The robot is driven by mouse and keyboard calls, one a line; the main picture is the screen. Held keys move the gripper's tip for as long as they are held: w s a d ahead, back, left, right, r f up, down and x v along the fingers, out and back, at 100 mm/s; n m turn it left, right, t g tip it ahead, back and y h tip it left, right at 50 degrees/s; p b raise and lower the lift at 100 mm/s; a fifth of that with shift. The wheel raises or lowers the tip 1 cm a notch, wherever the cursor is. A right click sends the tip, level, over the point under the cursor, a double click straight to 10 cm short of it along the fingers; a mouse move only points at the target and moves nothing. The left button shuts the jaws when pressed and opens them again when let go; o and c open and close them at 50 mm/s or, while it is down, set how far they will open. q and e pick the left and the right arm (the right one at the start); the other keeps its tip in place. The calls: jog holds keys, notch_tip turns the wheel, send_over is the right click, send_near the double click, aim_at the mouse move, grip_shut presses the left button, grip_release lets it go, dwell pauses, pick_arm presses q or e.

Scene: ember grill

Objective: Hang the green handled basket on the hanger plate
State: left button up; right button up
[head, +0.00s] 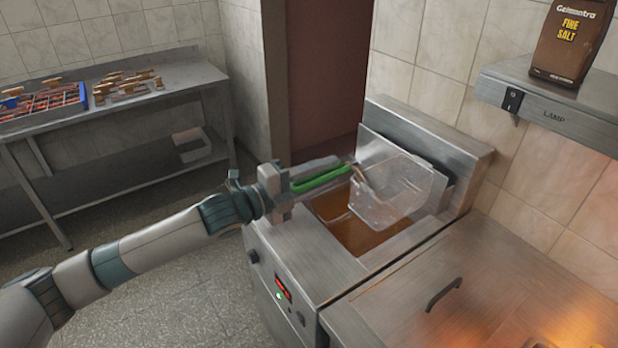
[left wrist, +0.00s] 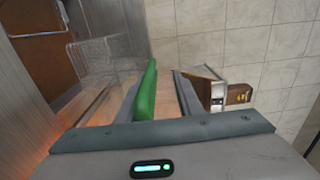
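The basket (head: 388,190) is pale, see-through mesh with a green handle (head: 322,180). It is tilted over the fryer's oil well (head: 365,232), in front of the light metal hanger plate (head: 375,150). I cannot tell whether it touches the plate. My left gripper (head: 318,172) is at the handle. In the left wrist view the handle (left wrist: 147,92) lies between the fingers (left wrist: 158,98), close against the left one, with a gap to the right one. The mesh basket (left wrist: 105,60) shows beyond it. My right gripper is not in view.
A steel counter (head: 440,310) with a dark grip adjoins the fryer at right. A lamp shelf (head: 550,110) with a brown salt bag (head: 572,40) juts from the wall. A steel table (head: 195,75) with skewers stands at back left.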

pick_arm(q)
jog(key=shift+s+a, duration=0.1)
jog(key=b+v, duration=0.6)
jog(key=v, duration=1.1)
jog(key=shift+s+r, duration=0.1)
